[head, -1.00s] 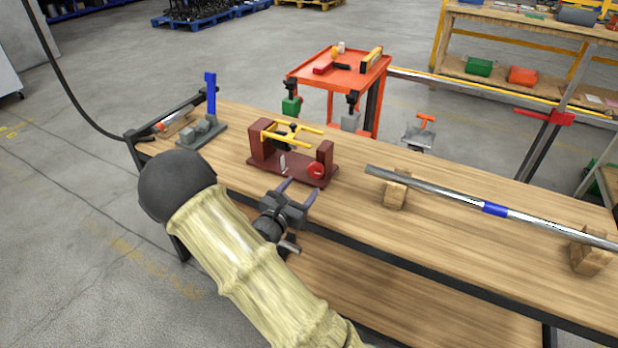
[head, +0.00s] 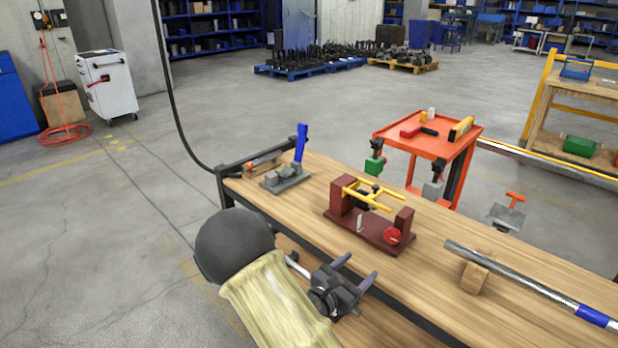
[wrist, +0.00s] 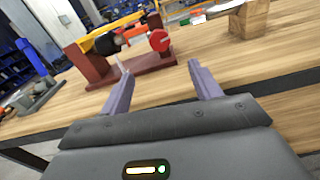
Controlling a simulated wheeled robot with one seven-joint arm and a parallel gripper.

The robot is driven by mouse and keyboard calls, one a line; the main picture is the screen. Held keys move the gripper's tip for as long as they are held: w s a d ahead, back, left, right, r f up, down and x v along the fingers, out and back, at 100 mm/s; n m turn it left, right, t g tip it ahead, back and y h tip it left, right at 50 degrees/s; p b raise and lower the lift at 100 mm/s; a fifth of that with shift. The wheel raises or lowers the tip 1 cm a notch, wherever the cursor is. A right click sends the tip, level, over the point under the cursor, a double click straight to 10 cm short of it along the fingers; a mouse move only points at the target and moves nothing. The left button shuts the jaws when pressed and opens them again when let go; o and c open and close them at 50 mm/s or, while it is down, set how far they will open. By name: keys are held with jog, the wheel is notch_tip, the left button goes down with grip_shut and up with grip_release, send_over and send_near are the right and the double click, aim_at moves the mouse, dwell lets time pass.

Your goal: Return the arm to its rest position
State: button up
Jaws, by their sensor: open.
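My gripper (head: 355,271) is open and empty in the head view, off the near edge of the wooden workbench (head: 540,262). My arm, in a pale cover with a dark round joint, reaches up from the bottom of that view. In the wrist view the two purple-grey fingers of my gripper (wrist: 162,82) stand apart with nothing between them. Beyond them is the dark red fixture (wrist: 152,65) with yellow bars and a red knob. The same fixture stands on the bench in the head view (head: 368,228), apart from my fingers.
A grey device with a blue lever (head: 286,177) stands at the bench's left end. A metal bar (head: 528,282) rests on a wooden block (head: 474,277) at the right. An orange cart (head: 428,141) stands behind the bench.

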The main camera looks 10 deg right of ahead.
jog(key=s+d+f+m+g+y, duration=0.1)
jog(key=s+d+m+g+y, duration=0.15)
jog(key=s+m+g, duration=0.45)
jog(key=s+d+f+m+g+y, duration=0.1)
jog(key=s+d+m+g+y, duration=0.15)
jog(key=s+m+g, duration=0.45)
jog(key=s+a+m+t+y, duration=0.1)
jog(key=s+a+m+y, duration=0.3)
jog(key=s, duration=0.1)
jog(key=w+a+r+m+t+y, duration=0.3)
jog(key=a+r+m+t+y, duration=0.2)
jog(key=m, duration=0.2)
notch_tip(320, 180, up, 21)
jog(key=p, duration=2.1)
jog(key=shift+s+p, duration=0.25)
jog(key=shift+p, duration=0.05)
jog(key=shift+a+f, duration=0.1)
